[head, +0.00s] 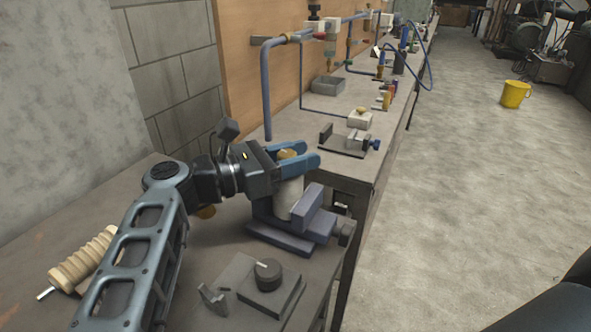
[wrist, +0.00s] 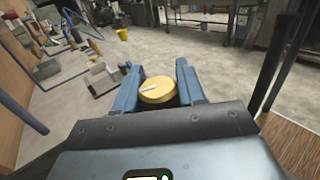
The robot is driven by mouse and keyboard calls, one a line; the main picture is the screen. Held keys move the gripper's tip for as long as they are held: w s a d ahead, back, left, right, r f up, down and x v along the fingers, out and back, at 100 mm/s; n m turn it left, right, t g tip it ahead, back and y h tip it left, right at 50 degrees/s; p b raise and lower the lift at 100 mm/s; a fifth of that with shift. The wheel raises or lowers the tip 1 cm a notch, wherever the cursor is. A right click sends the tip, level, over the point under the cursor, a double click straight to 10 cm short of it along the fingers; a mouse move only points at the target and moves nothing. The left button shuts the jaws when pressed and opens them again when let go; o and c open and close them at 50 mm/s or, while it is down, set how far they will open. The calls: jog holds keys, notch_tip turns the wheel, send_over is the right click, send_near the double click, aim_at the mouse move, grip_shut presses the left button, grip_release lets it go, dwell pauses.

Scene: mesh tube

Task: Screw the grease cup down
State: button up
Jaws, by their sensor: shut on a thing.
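The grease cup (head: 288,154) is a round brass-coloured cap on top of a pale grey cylinder (head: 288,198). The cylinder stands upright in a blue-grey vise (head: 305,222) on the bench. My gripper (head: 300,158) has its two blue fingers on either side of the cup, shut on it. In the wrist view the cup (wrist: 158,90) sits between the fingers, with a pale mark across the left of its top. The threads under the cup are hidden, so I cannot tell how far down it sits.
A black knob with a white pointer on a plate (head: 268,276) is at the front of the bench. A ribbed cream insulator (head: 85,262) lies left of my arm. Behind the vise are a small clamp fixture (head: 350,142), a grey tray (head: 328,85) and blue pipes (head: 266,90).

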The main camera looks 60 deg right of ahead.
jog(key=m+g+y+b, duration=0.1)
jog(key=m+g+y, duration=0.1)
jog(key=m+g+y+b, duration=0.1)
jog(key=g+y+b, duration=0.1)
jog(key=m+g+y+b, duration=0.1)
jog(key=m+y+b, duration=0.1)
jog(key=y, duration=0.1)
jog(key=shift+s+a+f+m+g, duration=0.3)
jog(key=shift+g, duration=0.1)
jog(key=m+y+b, duration=0.1)
jog(key=y, duration=0.1)
jog(key=m+g+y+b, duration=0.1)
jog(key=m+y, duration=0.1)
jog(key=y, duration=0.1)
jog(key=a+m+y+b, duration=0.1)
jog(key=m+y, duration=0.1)
jog(key=shift+s+r+g+y+b, duration=0.15)
jog(key=shift+r+g+y+b, duration=0.05)
jog(key=shift+g+y+b, duration=0.2)
jog(key=shift+m, duration=0.3)
jog(key=o, duration=1)
jog(key=shift+c, duration=0.2)
jog(key=shift+r, duration=0.1)
